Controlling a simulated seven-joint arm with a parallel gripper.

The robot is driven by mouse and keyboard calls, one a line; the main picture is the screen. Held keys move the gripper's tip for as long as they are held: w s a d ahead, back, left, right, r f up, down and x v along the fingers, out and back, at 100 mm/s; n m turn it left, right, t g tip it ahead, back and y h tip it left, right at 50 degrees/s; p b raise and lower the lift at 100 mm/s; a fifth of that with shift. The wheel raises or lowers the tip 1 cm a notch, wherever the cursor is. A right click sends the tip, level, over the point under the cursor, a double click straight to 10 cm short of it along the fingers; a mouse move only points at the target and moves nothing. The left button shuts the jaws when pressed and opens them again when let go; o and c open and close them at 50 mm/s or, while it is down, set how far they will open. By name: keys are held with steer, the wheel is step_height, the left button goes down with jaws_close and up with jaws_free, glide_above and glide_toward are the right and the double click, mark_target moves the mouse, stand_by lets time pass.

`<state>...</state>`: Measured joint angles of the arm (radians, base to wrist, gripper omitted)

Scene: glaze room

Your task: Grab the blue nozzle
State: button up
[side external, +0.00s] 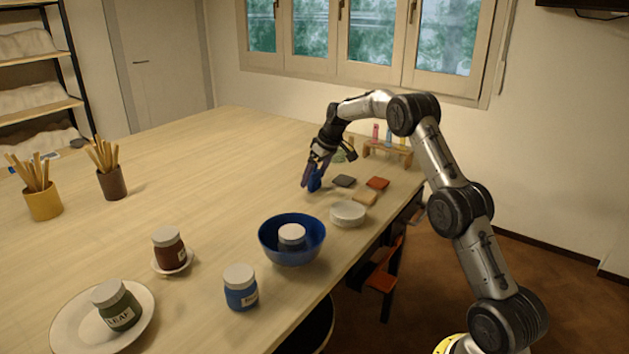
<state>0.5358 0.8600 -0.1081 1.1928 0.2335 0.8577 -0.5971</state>
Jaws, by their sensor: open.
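My gripper (311,177) is at the far right part of the table, pointing down and open. A small dark blue object (315,183) is at its fingertips, partly hidden by them; its shape is too small to make out, and I cannot tell whether the fingers touch it. A slim light blue piece (389,136) stands upright in a small wooden rack (385,151) behind and right of my gripper, between a pink piece (375,132) and a yellow one (402,139). I cannot tell which blue thing is the nozzle.
Dark, red and tan tiles (365,197) and a white dish (348,214) lie right of my gripper. Nearer are a blue bowl (274,248) holding a jar and a blue jar (240,288). The table's middle (220,190) is clear.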

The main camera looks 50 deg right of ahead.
steer(key=shift+c, duration=0.2)
jaws_close()
steer(key=shift+r, duration=0.1)
